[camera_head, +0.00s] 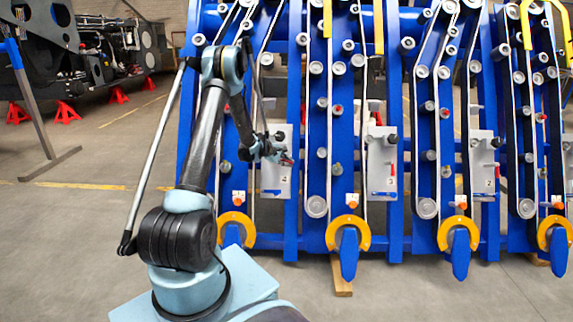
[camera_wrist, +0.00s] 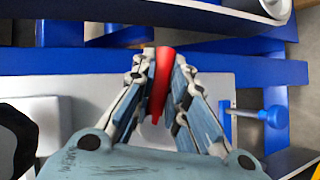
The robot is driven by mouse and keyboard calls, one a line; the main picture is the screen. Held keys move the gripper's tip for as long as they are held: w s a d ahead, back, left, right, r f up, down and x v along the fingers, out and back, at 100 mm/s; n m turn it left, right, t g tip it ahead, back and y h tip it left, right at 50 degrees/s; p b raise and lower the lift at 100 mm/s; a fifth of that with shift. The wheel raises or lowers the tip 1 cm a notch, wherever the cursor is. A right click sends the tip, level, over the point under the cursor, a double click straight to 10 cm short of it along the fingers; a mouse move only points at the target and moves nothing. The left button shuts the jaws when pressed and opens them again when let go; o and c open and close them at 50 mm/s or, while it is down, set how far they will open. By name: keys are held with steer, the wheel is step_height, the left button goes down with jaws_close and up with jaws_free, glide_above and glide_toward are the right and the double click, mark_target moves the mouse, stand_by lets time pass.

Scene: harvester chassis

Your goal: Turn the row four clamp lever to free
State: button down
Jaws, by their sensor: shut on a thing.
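A red lever (camera_wrist: 160,80) stands between my gripper's fingers (camera_wrist: 160,95) in the wrist view. The two fingers are closed in on it from both sides, and its lower part is partly hidden between them. In the head view my gripper (camera_head: 284,160) is at the grey panel (camera_head: 275,188) on the leftmost row of the blue chassis. The lever is too small there to read its angle, and no row number can be read.
A blue round knob (camera_wrist: 275,116) on a short bar sticks out right of the gripper in the wrist view. Similar grey panels (camera_head: 382,160) sit on the rows to the right. Yellow rings (camera_head: 348,232) line the chassis bottom. Open floor (camera_head: 80,230) lies left.

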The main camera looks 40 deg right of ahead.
steer(key=c, duration=1.6)
jaws_free()
steer(key=shift+w+a, duration=0.2)
steer(key=shift+w, duration=0.05)
steer(key=shift+c, duration=0.2)
steer(key=shift+o, duration=0.4)
steer(key=shift+s, duration=0.1)
steer(key=shift+d, duration=0.1)
steer(key=shift+r, duration=0.1)
steer(key=v, duration=1.2)
